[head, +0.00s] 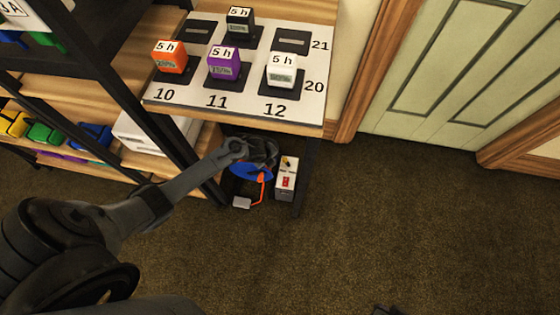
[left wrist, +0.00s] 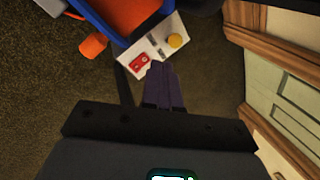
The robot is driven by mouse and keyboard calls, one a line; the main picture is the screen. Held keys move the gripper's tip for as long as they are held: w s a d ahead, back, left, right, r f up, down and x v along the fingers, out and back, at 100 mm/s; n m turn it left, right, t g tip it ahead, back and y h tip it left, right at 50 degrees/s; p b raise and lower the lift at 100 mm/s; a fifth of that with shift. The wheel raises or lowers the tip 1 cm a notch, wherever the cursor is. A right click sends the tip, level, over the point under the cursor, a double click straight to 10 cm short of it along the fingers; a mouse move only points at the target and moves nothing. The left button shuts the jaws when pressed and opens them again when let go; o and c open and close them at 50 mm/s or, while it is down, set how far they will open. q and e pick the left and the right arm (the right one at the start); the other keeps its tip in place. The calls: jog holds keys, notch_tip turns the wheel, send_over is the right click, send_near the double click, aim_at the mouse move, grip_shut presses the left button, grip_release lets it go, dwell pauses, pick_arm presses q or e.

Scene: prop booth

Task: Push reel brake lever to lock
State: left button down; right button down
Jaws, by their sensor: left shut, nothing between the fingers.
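A reel with a blue rim (head: 250,171) sits on the floor under the shelf, partly hidden by my gripper. It shows blue and orange in the left wrist view (left wrist: 97,22). An orange crank arm (head: 262,190) hangs from it. A small box with a pale top (head: 286,166) stands beside the reel; it bears a red label (left wrist: 139,62) and a yellow knob (left wrist: 175,40). I cannot tell which part is the brake lever. My left gripper (head: 266,153) is shut and empty, over the reel; its fingertips (left wrist: 161,68) appear near the red label.
A shelf board (head: 225,107) overhangs the reel and carries several coloured timers. A shelf leg (head: 305,175) stands right of the box. Bins (head: 45,133) fill the lower left shelf. Open carpet lies to the right, before the door (head: 470,65). A dark piece (head: 388,310), perhaps my right gripper, shows at the bottom edge.

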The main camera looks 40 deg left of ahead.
aim_at(286, 162)
pick_arm(q)
jog(key=b+x, duration=0.7)
jog(key=x, duration=0.3)
jog(key=shift+w+d+b, duration=0.1)
jog(key=shift+w+b, duration=0.05)
jog(key=shift+b, duration=0.15)
dwell(0.4)
